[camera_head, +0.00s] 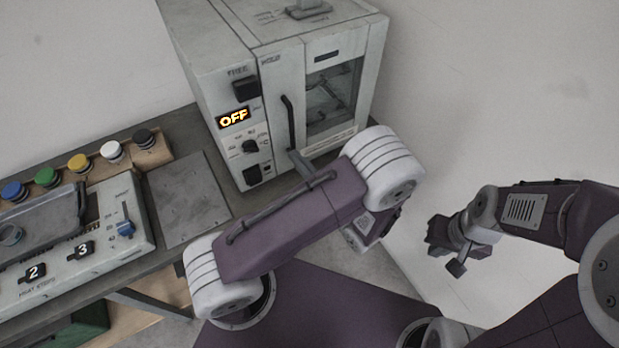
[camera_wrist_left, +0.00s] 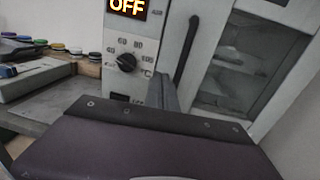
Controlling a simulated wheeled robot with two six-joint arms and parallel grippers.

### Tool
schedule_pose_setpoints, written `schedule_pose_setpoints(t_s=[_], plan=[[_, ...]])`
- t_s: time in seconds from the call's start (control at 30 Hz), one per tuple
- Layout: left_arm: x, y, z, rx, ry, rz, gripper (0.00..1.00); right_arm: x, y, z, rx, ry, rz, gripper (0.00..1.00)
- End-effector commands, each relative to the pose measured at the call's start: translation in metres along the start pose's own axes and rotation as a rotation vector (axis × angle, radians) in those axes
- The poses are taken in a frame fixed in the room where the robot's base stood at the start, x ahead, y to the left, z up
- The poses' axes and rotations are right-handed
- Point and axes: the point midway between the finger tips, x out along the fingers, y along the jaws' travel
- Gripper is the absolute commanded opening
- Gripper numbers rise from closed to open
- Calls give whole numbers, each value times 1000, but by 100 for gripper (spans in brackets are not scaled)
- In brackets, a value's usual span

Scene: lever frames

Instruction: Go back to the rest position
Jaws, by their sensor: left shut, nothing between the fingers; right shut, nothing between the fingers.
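My left arm crosses the middle of the head view, folded at its elbow in front of the oven. In the left wrist view a purple link of mine fills the lower part. My right gripper (camera_head: 449,246) is at the right of the head view.
The white oven (camera_head: 222,75) stands at the back, its display reading OFF and its glass door (camera_head: 332,92) shut. The left wrist view shows its dial (camera_wrist_left: 126,62) close. A table (camera_head: 172,272) at the left holds a control panel (camera_head: 113,262), a bare grey plate (camera_head: 188,200) and several coloured knobs.

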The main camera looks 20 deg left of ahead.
Motion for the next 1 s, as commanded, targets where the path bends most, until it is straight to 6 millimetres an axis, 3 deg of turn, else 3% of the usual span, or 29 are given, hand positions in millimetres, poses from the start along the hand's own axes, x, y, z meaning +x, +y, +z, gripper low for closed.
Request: schedule_pose_setpoints(t_s=[0.1,0.23,0.67,0.77,0.87,0.93,1.0], plan=[[-27,2,-2,-1,1,-6,0,7,0,0,0,0,0,0],[-47,4,-1,-2,0,-3,0,9,0,1,0,0,0,0],[-54,6,0,0,0,1,0,9,0,1,0,0,0,0],[-44,11,2,-5,3,41,0,9,0,1,0,0,0,0],[-10,26,21,-95,30,185,0,9,0,1,0,0,0,0],[20,62,44,-189,54,371,0,9,0,1,0,0,0,0],[35,115,48,-303,133,612,0,9,0,1,0,0,0,0]])
